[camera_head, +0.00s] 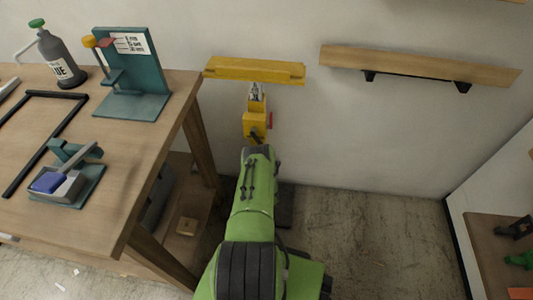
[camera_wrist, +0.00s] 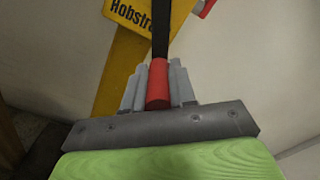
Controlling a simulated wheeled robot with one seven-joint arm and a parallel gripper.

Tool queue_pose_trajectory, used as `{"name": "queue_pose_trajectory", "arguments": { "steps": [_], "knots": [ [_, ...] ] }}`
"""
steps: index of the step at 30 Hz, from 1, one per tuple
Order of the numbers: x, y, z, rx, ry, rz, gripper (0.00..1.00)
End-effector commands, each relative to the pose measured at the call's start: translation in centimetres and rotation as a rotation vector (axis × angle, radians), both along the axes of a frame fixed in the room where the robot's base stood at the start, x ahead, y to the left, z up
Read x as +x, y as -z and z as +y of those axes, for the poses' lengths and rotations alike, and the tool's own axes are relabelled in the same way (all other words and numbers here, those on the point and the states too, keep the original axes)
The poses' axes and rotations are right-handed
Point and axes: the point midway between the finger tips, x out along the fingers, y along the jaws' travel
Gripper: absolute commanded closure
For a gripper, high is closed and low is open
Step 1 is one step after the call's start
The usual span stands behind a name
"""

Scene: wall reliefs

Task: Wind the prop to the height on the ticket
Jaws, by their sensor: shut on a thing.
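The prop (camera_head: 256,124) is yellow and stands upright by the wall, with a long yellow beam (camera_head: 254,71) across its top. A small red part (camera_head: 271,120) shows on its right side. In the wrist view the yellow prop post (camera_wrist: 124,70) carries black lettering, partly cut off. My gripper (camera_wrist: 158,82) is shut on a red handle (camera_wrist: 157,88) at the end of a dark bar (camera_wrist: 161,30). In the head view my green arm hides the gripper and the lower prop. A white card (camera_head: 130,44) with dark lines is on a teal stand; its text is too small to read.
A wooden bench (camera_head: 120,190) on the left holds a grey bottle (camera_head: 61,60), a black frame (camera_head: 32,160) and a small clamp-like tool (camera_head: 67,180). A wooden wall shelf (camera_head: 420,65) is right of the beam. Floor (camera_head: 370,220) right of my arm is clear.

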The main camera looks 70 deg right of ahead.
Motion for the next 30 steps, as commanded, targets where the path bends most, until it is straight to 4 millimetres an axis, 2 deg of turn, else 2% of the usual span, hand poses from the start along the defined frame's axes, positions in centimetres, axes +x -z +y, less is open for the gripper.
{"name": "queue_pose_trajectory", "arguments": {
  "steps": [9,20,30],
  "knots": [
    [2.8,0.7,0.4,0.045,-0.005,-0.300,1.00],
    [5.7,0.5,0.8,0.097,-0.006,-0.639,1.00],
    [8.4,-0.6,1.1,0.098,-0.012,-0.649,1.00]
  ]
}}
